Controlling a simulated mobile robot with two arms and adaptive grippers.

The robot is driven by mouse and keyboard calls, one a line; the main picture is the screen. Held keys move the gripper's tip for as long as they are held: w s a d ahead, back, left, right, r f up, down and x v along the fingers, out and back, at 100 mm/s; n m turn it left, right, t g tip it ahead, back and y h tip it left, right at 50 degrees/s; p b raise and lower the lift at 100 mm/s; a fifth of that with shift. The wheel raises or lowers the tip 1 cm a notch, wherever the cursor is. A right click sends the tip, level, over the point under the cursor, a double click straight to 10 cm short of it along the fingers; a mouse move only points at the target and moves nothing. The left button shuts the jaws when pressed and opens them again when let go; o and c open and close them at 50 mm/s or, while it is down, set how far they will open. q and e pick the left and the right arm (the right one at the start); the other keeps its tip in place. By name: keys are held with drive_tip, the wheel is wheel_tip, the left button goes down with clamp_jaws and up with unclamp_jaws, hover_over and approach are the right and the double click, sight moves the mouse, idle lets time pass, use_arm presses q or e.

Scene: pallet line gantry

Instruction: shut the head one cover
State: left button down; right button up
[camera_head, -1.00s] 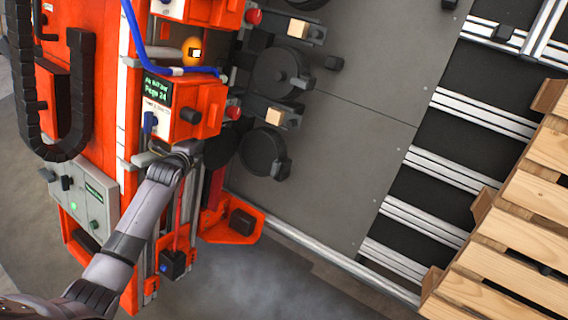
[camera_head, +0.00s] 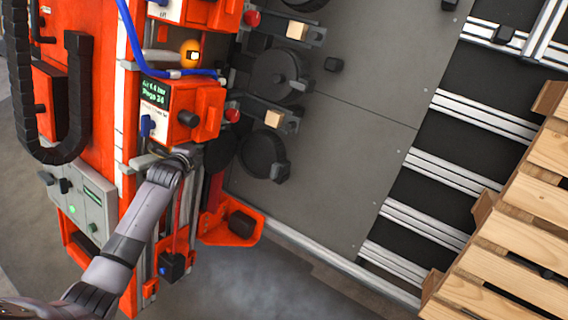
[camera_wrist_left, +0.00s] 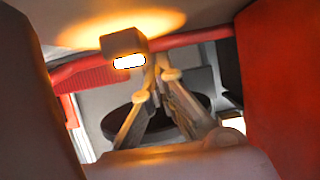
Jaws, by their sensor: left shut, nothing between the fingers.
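The orange print head box (camera_head: 190,108) with a small green-lettered screen (camera_head: 157,90) stands at the left side of the line in the head view. My left arm comes up from below, and its wrist end is just under this box; the fingers are hidden there. In the left wrist view my left gripper (camera_wrist_left: 156,78) is shut, with nothing between the fingers. Its tips are beside a dark block with a lit white window (camera_wrist_left: 130,62). A black disc (camera_wrist_left: 180,115) lies behind the fingers. I cannot tell which part is the head one cover, or whether it is open. My right gripper is not in view.
A blue hose (camera_head: 136,40) loops over the orange machine, and a black cable chain (camera_head: 75,110) hangs at its left. Dark round rollers (camera_head: 280,75) sit on the grey plate (camera_head: 350,130). A wooden pallet (camera_head: 530,225) is at the right.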

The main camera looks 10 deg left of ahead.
sight(210, 151)
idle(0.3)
use_arm(q)
drive_tip(key=shift+s+d+r+p, duration=0.1)
drive_tip(key=shift+s+d+p, duration=0.4)
drive_tip(key=shift+d, duration=0.3)
drive_tip(key=shift+s+d+r+p, duration=0.1)
drive_tip(key=shift+s+d+p, duration=0.3)
drive_tip(key=shift+d+p, duration=0.35)
drive_tip(key=shift+s+d+r+p, duration=0.1)
drive_tip(key=shift+s+d+p, duration=0.35)
drive_tip(key=shift+d, duration=0.4)
drive_tip(key=shift+s+d+f, duration=0.1)
drive_tip(key=shift+d, duration=0.2)
drive_tip(key=d, duration=0.2)
drive_tip(key=s+d+p, duration=0.1)
drive_tip(key=shift+d+f, duration=0.15)
drive_tip(key=shift+d, duration=0.35)
